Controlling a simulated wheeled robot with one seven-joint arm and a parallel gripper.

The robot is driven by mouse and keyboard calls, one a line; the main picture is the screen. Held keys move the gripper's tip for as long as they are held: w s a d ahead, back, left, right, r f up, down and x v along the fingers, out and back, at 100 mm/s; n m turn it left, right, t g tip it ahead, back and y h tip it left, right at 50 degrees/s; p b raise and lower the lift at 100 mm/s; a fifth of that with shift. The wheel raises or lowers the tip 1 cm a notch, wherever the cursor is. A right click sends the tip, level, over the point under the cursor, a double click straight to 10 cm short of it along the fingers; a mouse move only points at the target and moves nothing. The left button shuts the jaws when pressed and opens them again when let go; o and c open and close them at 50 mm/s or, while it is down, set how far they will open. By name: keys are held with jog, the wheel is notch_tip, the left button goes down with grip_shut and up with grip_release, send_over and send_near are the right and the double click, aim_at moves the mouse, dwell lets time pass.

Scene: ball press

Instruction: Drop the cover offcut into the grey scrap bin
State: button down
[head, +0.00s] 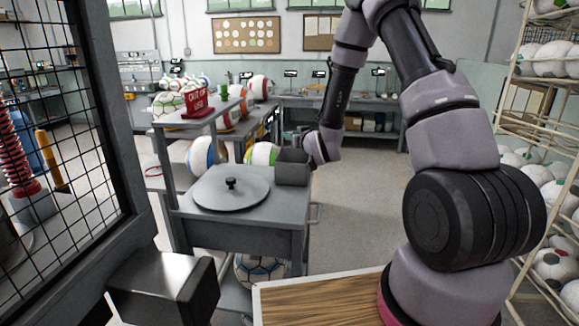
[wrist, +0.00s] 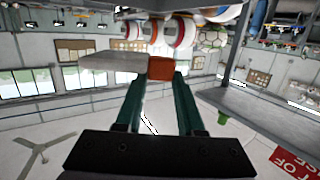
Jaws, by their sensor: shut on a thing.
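The cover offcut (wrist: 161,68) shows in the wrist view as a small orange-brown piece between the fingertips. My gripper (wrist: 163,77) has two dark green fingers shut on it. The grey scrap bin (head: 292,168) stands on the back right corner of the grey cart in the head view. My arm's end is close beside the bin's upper right edge there; the fingertips and offcut are too small or hidden to make out. The bin's inside is not visible.
A grey round lid (head: 231,188) with a black knob lies on the cart (head: 245,231), left of the bin. A ball rack (head: 520,130) lines the right. Floor right of the cart is clear.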

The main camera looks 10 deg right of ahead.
jog(key=shift+f, duration=2.85)
jog(key=shift+c, duration=2.2)
grip_release()
jog(key=v, duration=1)
jog(key=shift+s, duration=0.35)
jog(key=shift+d+r, duration=0.1)
jog(key=shift+r, duration=0.05)
